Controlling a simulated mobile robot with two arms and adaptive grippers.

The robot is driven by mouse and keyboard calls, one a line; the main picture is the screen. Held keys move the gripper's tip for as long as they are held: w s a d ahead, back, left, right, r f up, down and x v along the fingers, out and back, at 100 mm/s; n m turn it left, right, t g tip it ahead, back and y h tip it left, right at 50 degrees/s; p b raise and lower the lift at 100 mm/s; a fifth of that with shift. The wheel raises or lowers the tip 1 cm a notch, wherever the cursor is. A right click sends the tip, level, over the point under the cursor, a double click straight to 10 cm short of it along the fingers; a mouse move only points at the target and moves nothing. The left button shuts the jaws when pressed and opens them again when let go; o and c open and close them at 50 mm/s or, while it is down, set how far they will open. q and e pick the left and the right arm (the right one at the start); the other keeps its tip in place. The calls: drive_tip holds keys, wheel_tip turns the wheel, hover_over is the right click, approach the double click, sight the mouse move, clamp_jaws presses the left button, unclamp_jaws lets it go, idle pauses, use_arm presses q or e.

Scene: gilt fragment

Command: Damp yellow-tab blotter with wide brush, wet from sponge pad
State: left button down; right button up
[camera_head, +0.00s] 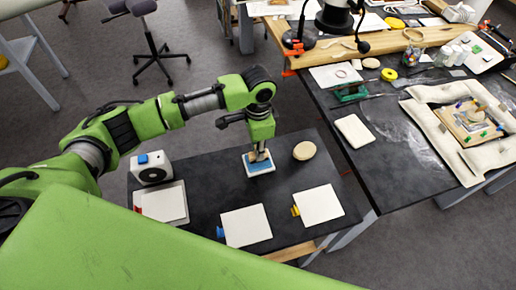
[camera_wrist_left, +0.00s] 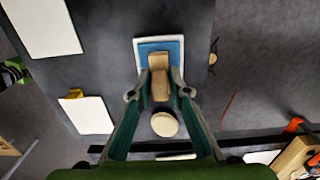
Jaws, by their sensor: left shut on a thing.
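My left gripper (camera_head: 260,146) is shut on the wide brush (camera_wrist_left: 160,82), a pale wooden piece that points down. The brush is over the blue sponge pad (camera_head: 251,168) in its white tray, with its lower end at or just above the pad; I cannot tell if it touches. The pad also shows in the left wrist view (camera_wrist_left: 174,48). The yellow-tab blotter (camera_head: 321,206) is a white square lying flat at the right of the dark table, with its yellow tab on its left side. It also shows in the left wrist view (camera_wrist_left: 89,116). My right gripper is not in view.
A blue-tab blotter (camera_head: 246,226) and a red-tab blotter (camera_head: 163,204) lie to the left. A white device (camera_head: 152,168) with a blue top stands at the far left. A round pale disc (camera_head: 304,151) lies right of the pad. A cluttered workbench (camera_head: 395,165) adjoins at right.

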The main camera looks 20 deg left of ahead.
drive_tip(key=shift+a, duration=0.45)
use_arm(q)
drive_tip(key=shift+f, duration=0.5)
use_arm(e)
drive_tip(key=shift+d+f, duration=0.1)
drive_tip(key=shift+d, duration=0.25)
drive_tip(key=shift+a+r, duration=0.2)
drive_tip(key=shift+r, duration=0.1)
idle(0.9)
use_arm(q)
drive_tip(key=shift+s+f+p, duration=0.1)
drive_tip(key=shift+p, duration=0.2)
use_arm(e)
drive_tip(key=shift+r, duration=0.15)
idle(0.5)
use_arm(q)
wheel_tip(320, 180, up, 5)
drive_tip(key=p, duration=0.5)
drive_tip(key=shift+p, duration=0.35)
drive_tip(key=shift+r+p, duration=0.7)
drive_tip(key=shift+r, duration=0.4)
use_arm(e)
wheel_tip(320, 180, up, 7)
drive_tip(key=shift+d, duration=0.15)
